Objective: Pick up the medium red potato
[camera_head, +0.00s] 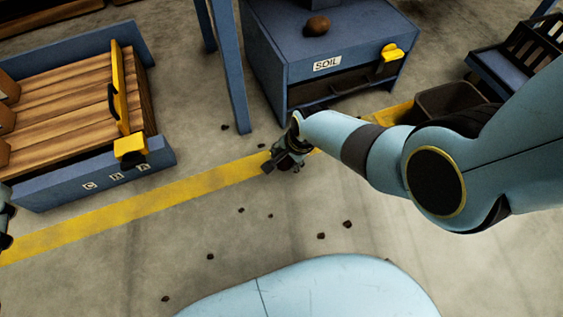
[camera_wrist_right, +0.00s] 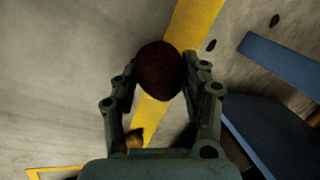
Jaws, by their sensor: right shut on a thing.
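In the right wrist view, a dark red potato (camera_wrist_right: 158,70) sits between the two fingertips of my right gripper (camera_wrist_right: 158,76). The fingers are shut on its sides. In the head view my right gripper (camera_head: 284,162) is over the yellow floor line, in front of the blue SOIL cabinet. The potato is mostly hidden there by the gripper. At the left edge of the head view a small part of my left arm shows; its fingers cannot be made out.
The blue SOIL cabinet (camera_head: 270,62) has a brown potato (camera_head: 317,25) on top and a yellow-tagged drawer. A blue-framed wooden crate (camera_head: 160,158) stands at left. A dark bin (camera_head: 450,100) is at right. Several small dark clods (camera_head: 321,236) dot the open floor.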

